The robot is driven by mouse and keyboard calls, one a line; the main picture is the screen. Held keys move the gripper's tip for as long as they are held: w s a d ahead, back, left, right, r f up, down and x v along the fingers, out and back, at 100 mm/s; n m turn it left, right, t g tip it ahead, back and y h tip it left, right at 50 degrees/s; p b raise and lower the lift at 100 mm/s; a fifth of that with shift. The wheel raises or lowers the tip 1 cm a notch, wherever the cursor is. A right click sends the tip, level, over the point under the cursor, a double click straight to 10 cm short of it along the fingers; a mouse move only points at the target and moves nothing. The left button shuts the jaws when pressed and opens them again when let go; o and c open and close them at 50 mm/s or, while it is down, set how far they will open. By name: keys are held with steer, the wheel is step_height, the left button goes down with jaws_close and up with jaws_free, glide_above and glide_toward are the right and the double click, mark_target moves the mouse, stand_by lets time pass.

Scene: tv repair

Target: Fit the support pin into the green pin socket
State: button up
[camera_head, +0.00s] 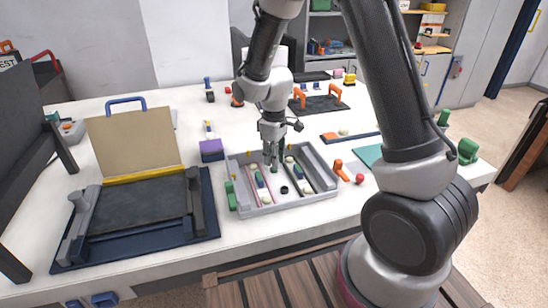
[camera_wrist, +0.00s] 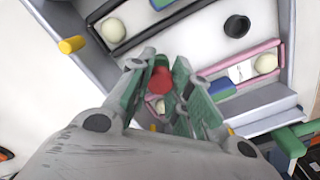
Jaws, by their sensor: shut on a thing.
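My gripper (camera_head: 272,165) reaches down into the grey tray (camera_head: 268,208) on the white table. In the wrist view, my gripper (camera_wrist: 161,84) has its green-padded fingers shut around a small red round-ended piece (camera_wrist: 160,80), which looks like the support pin. The fingers hide most of its length. A green block (camera_head: 232,196) stands at the tray's left front corner, and a green part (camera_wrist: 290,141) shows beside the tray in the wrist view. I cannot tell whether either is the green pin socket.
The tray holds white balls (camera_wrist: 266,63), a black cup (camera_wrist: 237,26), pink strips and a blue block (camera_wrist: 221,88). A yellow peg (camera_wrist: 72,44) stands at its wall. A dark panel fixture (camera_head: 140,222) lies left; orange clamps (camera_head: 340,170) and a red ball (camera_head: 360,178) lie right.

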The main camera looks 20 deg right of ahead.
steer(key=shift+f, duration=1.1)
steer(key=o, duration=0.8)
steer(key=shift+c, duration=0.2)
step_height(320, 180, up, 12)
steer(key=shift+r, duration=0.1)
